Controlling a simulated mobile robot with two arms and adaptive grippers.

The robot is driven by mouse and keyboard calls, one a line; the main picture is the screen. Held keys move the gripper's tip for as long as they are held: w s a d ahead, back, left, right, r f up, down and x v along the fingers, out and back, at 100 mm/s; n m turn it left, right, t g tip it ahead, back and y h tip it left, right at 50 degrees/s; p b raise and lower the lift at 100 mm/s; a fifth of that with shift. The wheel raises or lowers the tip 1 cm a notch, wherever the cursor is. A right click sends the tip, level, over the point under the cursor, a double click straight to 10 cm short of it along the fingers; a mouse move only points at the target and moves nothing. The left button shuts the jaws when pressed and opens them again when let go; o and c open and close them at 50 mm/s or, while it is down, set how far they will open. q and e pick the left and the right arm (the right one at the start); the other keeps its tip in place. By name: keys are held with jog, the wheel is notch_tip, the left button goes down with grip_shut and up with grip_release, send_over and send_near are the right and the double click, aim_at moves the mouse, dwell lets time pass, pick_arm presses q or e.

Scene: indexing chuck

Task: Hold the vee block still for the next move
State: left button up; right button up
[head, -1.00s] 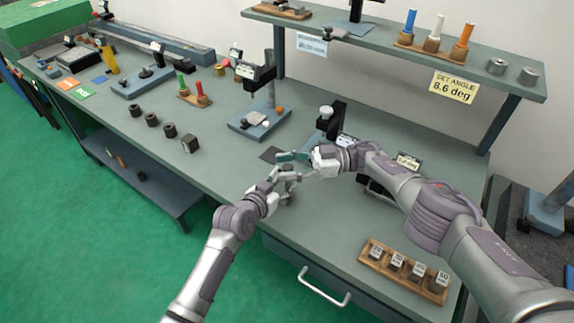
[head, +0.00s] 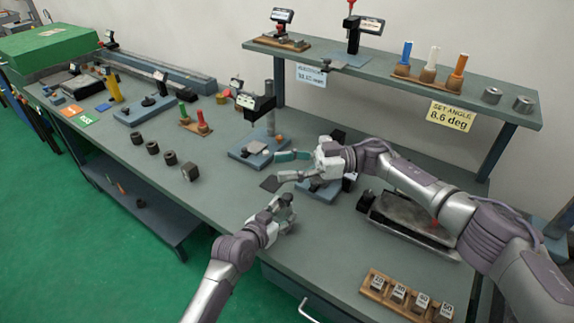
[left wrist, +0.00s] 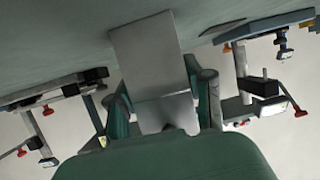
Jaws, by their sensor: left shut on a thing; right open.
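My left gripper (head: 283,205) is low over the front of the bench in the head view. In the left wrist view its two fingers are shut on a plain grey metal block (left wrist: 165,105), which I take to be the vee block. The groove is not clear, and in the head view the fingers mostly hide the block. I cannot tell whether it touches the bench. My right gripper (head: 285,165) is open and empty, above and apart from the left one, with its fingers pointing left over the bench.
A dark square pad (head: 271,184) lies just beyond the left gripper. A blue-based stand (head: 250,150) is behind it. A grey metal fixture (head: 405,213) lies under my right arm. A wooden rack of numbered blocks (head: 408,298) is at front right.

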jog(key=s+a+r+m+t+y, duration=0.1)
jog(key=s+a+r+t+y, duration=0.1)
jog(key=a+t+y, duration=0.35)
jog(key=m+t+h, duration=1.3)
jog(key=h, duration=0.2)
send_near(290, 200)
jog(key=shift+g, duration=0.25)
jog(key=x, duration=1.1)
jog(key=shift+w+r, duration=0.15)
grip_shut()
